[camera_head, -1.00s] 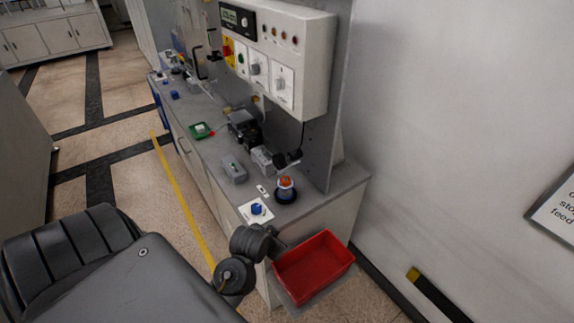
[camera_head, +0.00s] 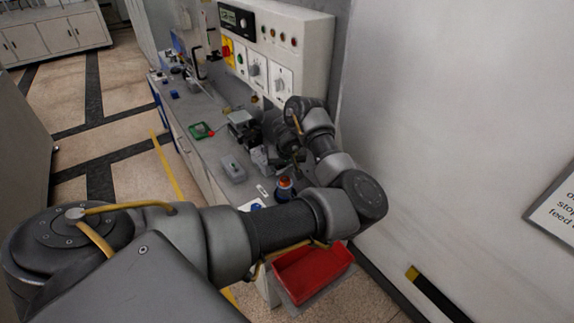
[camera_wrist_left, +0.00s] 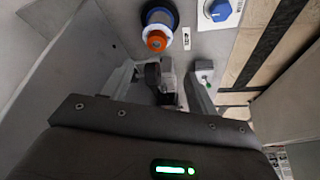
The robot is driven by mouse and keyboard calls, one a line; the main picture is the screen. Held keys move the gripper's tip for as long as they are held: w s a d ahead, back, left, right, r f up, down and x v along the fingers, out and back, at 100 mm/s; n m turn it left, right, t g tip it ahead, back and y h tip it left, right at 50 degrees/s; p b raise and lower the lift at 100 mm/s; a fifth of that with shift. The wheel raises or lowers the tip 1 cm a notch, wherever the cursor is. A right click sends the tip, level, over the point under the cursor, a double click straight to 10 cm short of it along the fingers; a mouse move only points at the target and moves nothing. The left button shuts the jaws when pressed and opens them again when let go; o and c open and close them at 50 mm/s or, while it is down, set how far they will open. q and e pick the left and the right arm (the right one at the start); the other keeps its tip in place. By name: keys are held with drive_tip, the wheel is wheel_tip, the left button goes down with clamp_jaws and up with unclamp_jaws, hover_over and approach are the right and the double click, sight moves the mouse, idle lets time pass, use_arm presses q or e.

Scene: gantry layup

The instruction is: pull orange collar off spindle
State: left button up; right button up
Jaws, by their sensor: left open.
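The orange collar (camera_head: 285,181) sits around the top of a short upright post with a pale body and dark blue base, near the bench's front end. In the left wrist view the collar (camera_wrist_left: 157,41) shows as an orange ring with a grey centre, above and just beyond my fingers. My left gripper (camera_wrist_left: 163,74) is open, its two fingers apart. It holds nothing visible and is apart from the collar. In the head view my left arm reaches over the bench and bends back towards the panel; its fingers are hard to make out there. My right gripper is not in view.
A dark and grey fixture (camera_wrist_left: 160,76) shows between and beyond my fingers. A blue knob (camera_wrist_left: 221,9) on a white plate is beside the post. A red bin (camera_head: 313,271) hangs at the bench end, partly behind my arm. The control panel (camera_head: 290,45) stands behind.

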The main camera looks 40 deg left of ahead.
sight(285, 180)
use_arm(q)
drive_tip(key=x, duration=0.2)
drive_tip(key=b+x, duration=0.1)
drive_tip(key=x, duration=0.2)
drive_tip(key=b+x, duration=0.1)
drive_tip(key=x, duration=0.2)
drive_tip(key=shift+d+f, duration=0.15)
drive_tip(key=shift+d, duration=0.2)
drive_tip(key=shift+x, duration=1.2)
drive_tip(key=shift+w, duration=0.1)
drive_tip(key=c, duration=1.2)
drive_tip(key=shift+r+p, duration=1.55)
drive_tip(key=shift+p, duration=0.6)
